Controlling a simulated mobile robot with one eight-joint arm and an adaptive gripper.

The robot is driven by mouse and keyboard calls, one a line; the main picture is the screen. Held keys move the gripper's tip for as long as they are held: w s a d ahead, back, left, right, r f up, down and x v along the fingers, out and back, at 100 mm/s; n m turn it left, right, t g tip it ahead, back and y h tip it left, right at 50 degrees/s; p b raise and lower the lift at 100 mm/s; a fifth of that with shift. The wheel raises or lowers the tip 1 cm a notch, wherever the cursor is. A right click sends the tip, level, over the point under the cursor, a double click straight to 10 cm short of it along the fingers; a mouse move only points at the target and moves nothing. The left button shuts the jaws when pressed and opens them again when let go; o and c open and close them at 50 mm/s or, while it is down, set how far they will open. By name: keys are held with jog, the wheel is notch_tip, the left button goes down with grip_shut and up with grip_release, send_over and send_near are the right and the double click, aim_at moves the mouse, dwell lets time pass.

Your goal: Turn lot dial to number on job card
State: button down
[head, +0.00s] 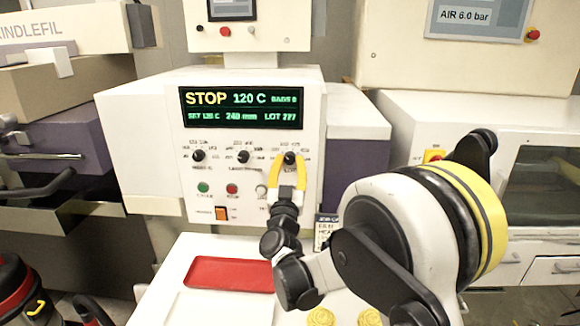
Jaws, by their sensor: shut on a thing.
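The lot dial (290,157) is the rightmost of three black knobs on the white control panel. My gripper (288,162) has its yellow fingers shut on this dial, one on each side. The panel display (241,108) shows STOP, 120 C and 240 mm, with a lot reading that looks like 277, though the small characters are blurred. A small card (325,234) with dark print, perhaps the job card, stands right of the panel's foot. My arm partly hides it, and I cannot read a number on it. The dial's scale is too small to read.
Two more knobs (198,156) (243,156), a green button (203,187), a red button (232,189) and an orange switch (222,213) sit close by. A red tray (231,274) lies on the white surface below. Yellow round items (321,317) lie under my arm.

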jog(key=m+h, duration=0.1)
jog(key=m, duration=0.2)
jog(key=m+h, duration=0.2)
jog(key=shift+a+m+g, duration=0.1)
jog(key=shift+m+g, duration=0.2)
jog(key=shift+m, duration=0.4)
jog(key=c, duration=1.1)
grip_release()
jog(key=shift+o, duration=0.2)
jog(key=v, duration=1.2)
jog(key=shift+r, duration=0.15)
